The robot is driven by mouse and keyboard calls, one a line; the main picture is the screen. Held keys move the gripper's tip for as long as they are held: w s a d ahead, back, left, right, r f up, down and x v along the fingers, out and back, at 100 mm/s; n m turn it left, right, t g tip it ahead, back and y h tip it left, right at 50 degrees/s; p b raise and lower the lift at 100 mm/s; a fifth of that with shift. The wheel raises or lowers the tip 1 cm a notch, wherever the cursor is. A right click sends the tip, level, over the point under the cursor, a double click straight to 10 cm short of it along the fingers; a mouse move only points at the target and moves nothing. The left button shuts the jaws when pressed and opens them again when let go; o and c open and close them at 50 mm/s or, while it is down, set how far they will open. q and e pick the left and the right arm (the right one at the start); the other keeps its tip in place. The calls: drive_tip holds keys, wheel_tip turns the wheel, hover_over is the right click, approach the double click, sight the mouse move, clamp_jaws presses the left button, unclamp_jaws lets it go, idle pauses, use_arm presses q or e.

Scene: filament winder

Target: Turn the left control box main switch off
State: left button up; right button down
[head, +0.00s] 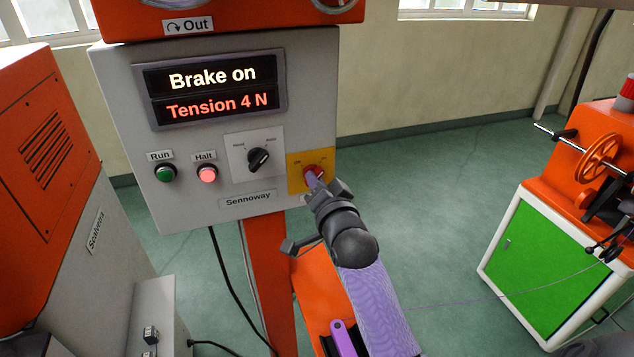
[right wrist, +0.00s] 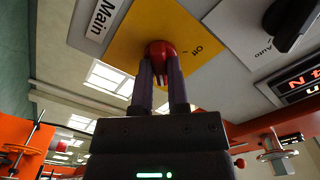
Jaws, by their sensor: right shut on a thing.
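The control box (head: 215,75) is a grey panel marked Sennoway, with a display reading "Brake on" and "Tension 4 N". Its main switch (head: 311,169) is a red knob on a yellow plate (head: 295,178) at the lower right corner. My right gripper (head: 315,181) is at the knob, its fingers shut on it. My left gripper is out of view.
Left of the switch are a black selector knob (head: 258,159), a glowing Halt button (head: 207,174) and a green Run button (head: 165,173). An orange and grey cabinet (head: 45,150) stands at the left. A green-sided machine (head: 545,262) stands at the right, with open floor between.

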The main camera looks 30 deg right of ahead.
drive_tip(key=shift+n+p, duration=0.3)
drive_tip(key=shift+n, duration=0.1)
drive_tip(key=n+p, duration=0.4)
drive_tip(key=n, duration=1.3)
drive_tip(key=shift+d+p, duration=0.1)
drive_tip(key=shift+p, duration=0.2)
drive_tip(key=shift+n, duration=0.3)
drive_tip(key=c, duration=0.6)
unclamp_jaws()
